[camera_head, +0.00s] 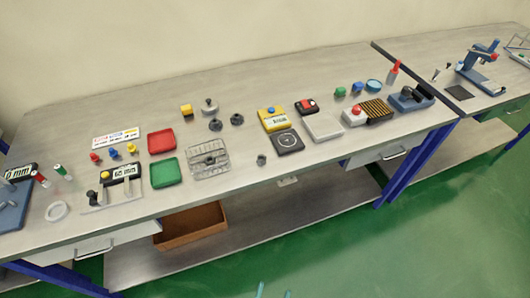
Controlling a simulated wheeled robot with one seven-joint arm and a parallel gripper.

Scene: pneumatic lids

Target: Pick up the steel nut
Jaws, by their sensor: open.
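A small grey piece (261,160), which looks like the steel nut, sits near the front edge of the workbench (330,172). It is just left of and below a dark square device with a round dial (287,142). It is too small to make out its shape for sure. Two thin teal tips at the bottom edge look like the fingertips of my gripper (274,293). They are apart with only floor between them, well below the bench in the picture and far from the nut. The rest of my gripper is out of frame.
A wire rack (208,159) stands left of the nut, with green (164,172) and red (161,140) trays beyond it. Dark round parts (215,125) lie behind. A light grey tray (323,126) is to the right. A brown bin (190,225) sits on the lower shelf.

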